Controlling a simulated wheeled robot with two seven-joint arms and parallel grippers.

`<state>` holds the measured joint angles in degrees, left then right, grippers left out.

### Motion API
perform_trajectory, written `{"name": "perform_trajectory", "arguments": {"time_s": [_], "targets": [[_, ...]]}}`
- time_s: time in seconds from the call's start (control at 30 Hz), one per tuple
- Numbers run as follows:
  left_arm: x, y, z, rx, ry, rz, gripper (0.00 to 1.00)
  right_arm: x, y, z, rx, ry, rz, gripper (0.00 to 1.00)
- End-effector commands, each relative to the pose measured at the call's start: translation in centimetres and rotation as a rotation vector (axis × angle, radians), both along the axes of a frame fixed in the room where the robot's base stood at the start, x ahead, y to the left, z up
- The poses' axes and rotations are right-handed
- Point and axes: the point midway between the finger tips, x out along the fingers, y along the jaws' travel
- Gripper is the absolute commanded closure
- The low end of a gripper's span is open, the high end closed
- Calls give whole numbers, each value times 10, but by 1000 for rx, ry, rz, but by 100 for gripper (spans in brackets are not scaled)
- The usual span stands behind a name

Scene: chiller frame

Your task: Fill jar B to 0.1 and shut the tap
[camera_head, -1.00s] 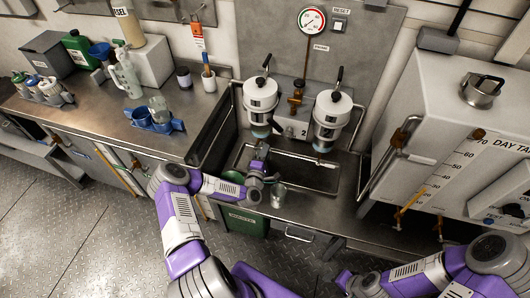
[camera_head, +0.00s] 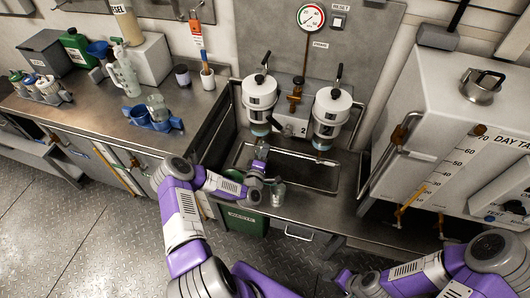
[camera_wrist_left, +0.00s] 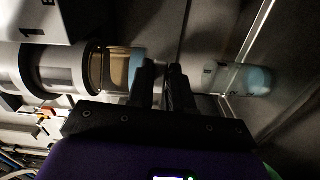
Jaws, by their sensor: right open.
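My left gripper (camera_head: 261,160) reaches over the sink's front edge, below the left filter housing (camera_head: 259,97). In the left wrist view its two dark fingers (camera_wrist_left: 165,82) stand close together with a narrow gap; whether they grip a tap is hidden. That view shows a clear bowl (camera_wrist_left: 115,67) on the housing marked 1 at left. A glass jar (camera_wrist_left: 238,79) with pale blue contents is right of the fingers; its letter and level are unreadable. A glass jar (camera_head: 278,194) shows by the sink front. My right gripper (camera_head: 344,281) is low, away from the sink.
A second filter housing (camera_head: 331,112) hangs at right over the sink (camera_head: 318,177). A blue holder (camera_head: 160,124) with a glass jar (camera_head: 156,104) stands on the left bench. A green waste bin (camera_head: 246,220) is below the sink front. A white day tank (camera_head: 440,130) stands at right.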

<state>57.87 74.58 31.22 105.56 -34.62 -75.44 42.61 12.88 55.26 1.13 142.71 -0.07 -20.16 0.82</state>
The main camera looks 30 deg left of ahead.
Motion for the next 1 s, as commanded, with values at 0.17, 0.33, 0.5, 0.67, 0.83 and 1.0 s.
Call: {"name": "perform_trajectory", "arguments": {"time_s": [0.17, 0.33, 0.5, 0.67, 0.83, 1.0], "targets": [[-2, -1, -5, -4, 13, -2, 57, 0, 0, 0, 0, 0, 0, 43], [-1, -1, -4, -3, 9, -1, 57, 0, 0, 0, 0, 0, 0, 43], [-6, -2, -3, -4, 7, -1, 57, 0, 0, 2, 0, 0, 0, 43], [-29, -7, -2, -7, 11, -2, 57, 0, 0, 9, 0, 0, 0, 43], [-57, -14, -3, -6, 11, -1, 57, 0, 0, 15, 0, 0, 0, 43], [-73, -18, -3, -5, 10, -2, 57, 0, 0, 18, 0, 0, 0, 43]]}}
